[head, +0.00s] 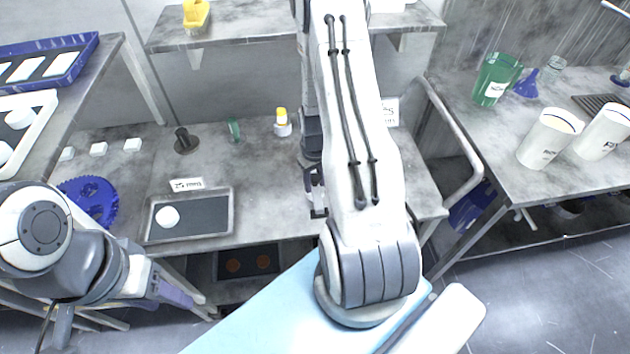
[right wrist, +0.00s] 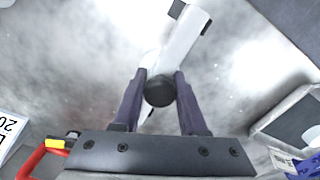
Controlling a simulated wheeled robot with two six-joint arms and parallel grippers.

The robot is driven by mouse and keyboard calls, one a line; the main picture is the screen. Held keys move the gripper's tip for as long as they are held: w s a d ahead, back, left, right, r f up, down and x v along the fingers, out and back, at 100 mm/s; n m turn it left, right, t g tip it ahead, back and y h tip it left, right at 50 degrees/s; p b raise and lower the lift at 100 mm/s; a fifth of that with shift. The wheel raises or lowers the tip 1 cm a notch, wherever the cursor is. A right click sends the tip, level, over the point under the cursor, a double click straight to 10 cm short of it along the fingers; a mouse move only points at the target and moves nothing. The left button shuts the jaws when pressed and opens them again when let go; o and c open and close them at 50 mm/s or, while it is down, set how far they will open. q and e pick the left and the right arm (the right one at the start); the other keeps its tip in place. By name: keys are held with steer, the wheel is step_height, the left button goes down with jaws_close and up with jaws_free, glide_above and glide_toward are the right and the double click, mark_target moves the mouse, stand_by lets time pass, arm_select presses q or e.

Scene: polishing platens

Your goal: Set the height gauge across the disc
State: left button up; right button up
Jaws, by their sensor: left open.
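My right gripper (right wrist: 160,74) has its two fingers against the sides of a dark round knob (right wrist: 158,92). The knob belongs to a white bar with dark ends (right wrist: 182,38), which looks like the height gauge and points away past the fingertips. In the head view my right arm hides most of this gripper (head: 317,200), above the bench's front edge. A white disc (head: 168,216) lies in a dark-floored tray (head: 190,238) left of the right gripper. My left gripper (head: 204,306) is open and empty, low in front of the bench, below that tray.
A blue toothed disc (head: 90,200) and small white blocks (head: 98,149) lie on the bench's left. A dark knobbed stand (head: 185,142) and a yellow-capped bottle (head: 282,124) stand behind. In the wrist view, a red and yellow thing (right wrist: 50,148) lies left, a tray (right wrist: 292,112) right.

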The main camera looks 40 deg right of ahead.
steer(key=o, duration=0.4)
steer(key=shift+o, duration=0.2)
